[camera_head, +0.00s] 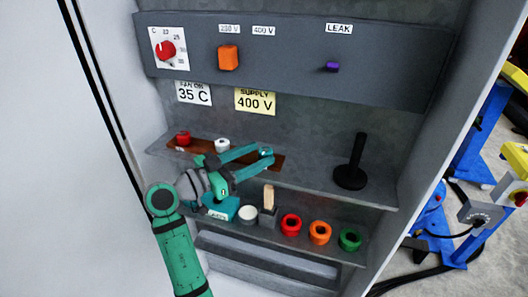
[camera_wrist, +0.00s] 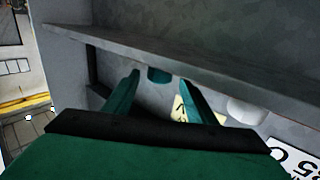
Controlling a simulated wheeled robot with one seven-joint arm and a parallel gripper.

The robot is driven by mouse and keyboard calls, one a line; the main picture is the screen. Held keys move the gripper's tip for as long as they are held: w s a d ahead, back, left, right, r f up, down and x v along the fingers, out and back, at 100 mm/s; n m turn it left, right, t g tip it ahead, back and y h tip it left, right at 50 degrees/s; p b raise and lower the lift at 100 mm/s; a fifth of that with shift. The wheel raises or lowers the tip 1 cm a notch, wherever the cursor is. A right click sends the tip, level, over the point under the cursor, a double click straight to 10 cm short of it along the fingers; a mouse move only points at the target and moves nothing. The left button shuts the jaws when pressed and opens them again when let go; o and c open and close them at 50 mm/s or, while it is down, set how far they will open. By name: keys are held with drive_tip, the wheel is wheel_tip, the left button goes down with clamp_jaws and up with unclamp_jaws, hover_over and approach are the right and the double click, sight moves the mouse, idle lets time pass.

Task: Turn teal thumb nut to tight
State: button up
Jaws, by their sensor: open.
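The teal thumb nut (camera_wrist: 158,75) shows in the wrist view as a short teal cylinder on the shelf. It lies between the two fingers of my gripper (camera_wrist: 158,82), near their tips. The fingers are open, with a visible gap on each side of the nut. In the head view my gripper (camera_head: 267,155) reaches over the right end of the brown strip (camera_head: 277,163) on the middle shelf. There the fingers largely hide the nut. I cannot see any mark showing how tight it is.
A white nut (camera_head: 221,145) and a red nut (camera_head: 183,138) stand left along the strip. A black post (camera_head: 352,165) stands to the right. The lower shelf holds red (camera_head: 290,224), orange (camera_head: 319,232) and green (camera_head: 349,239) rings and a wooden-handled item (camera_head: 268,197).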

drive_tip(key=v, duration=0.7)
drive_tip(key=shift+s, duration=0.1)
drive_tip(key=shift+d, duration=0.1)
drive_tip(key=shift+a, duration=0.2)
